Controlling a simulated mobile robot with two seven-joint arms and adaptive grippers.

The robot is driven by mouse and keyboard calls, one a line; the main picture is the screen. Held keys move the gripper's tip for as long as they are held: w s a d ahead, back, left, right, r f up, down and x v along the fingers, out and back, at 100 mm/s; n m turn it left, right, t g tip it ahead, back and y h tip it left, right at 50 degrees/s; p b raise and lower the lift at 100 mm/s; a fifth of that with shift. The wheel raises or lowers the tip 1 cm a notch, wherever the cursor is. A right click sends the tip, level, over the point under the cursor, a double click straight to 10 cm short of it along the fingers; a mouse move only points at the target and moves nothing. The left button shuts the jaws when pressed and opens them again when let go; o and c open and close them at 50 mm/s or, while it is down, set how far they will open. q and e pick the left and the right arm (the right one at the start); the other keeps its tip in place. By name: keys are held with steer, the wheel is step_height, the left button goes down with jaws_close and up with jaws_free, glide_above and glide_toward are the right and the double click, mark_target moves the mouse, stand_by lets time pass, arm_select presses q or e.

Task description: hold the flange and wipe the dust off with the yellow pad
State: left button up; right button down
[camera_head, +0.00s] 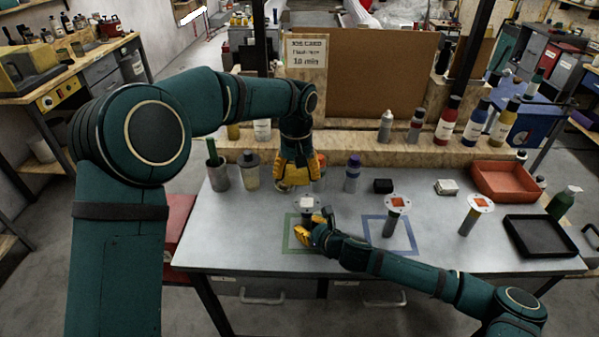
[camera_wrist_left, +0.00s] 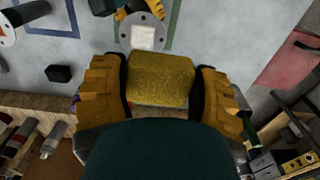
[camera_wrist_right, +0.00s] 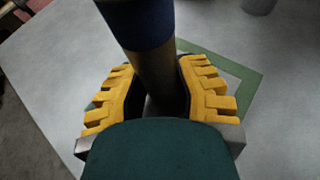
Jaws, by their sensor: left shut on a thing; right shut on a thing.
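The flange (camera_head: 307,202) has a pale disc with a whitish patch on top and a stem below. It stands upright over the green square outline (camera_head: 288,240). My right gripper (camera_head: 318,232) is shut around its stem (camera_wrist_right: 152,78). My left gripper (camera_head: 298,174) is shut on the yellow pad (camera_wrist_left: 160,80), pointing down just behind the flange. In the left wrist view the flange disc (camera_wrist_left: 143,34) lies just past the pad's edge; I cannot tell whether they touch. The pad's far side is hidden.
Two more flanges with orange patches stand to the right, one in the blue square (camera_head: 397,203) and one (camera_head: 480,203) farther right. A black tray (camera_head: 546,254), red bin (camera_head: 505,197), small black box (camera_head: 383,186) and purple-capped bottle (camera_head: 352,176) share the table. Bottles line the back ledge.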

mark_target(297, 204)
arm_select(q)
steer(key=shift+f, duration=3.35)
arm_select(e)
steer(key=shift+f, duration=0.1)
arm_select(q)
steer(key=shift+d+f, duration=0.45)
steer(key=shift+f, duration=0.1)
steer(key=shift+c, duration=0.4)
steer(key=shift+d+f, duration=0.15)
steer(key=shift+d, duration=1.35)
steer(key=shift+a, duration=1.9)
steer(key=shift+a+r, duration=0.1)
steer(key=shift+r, duration=4)
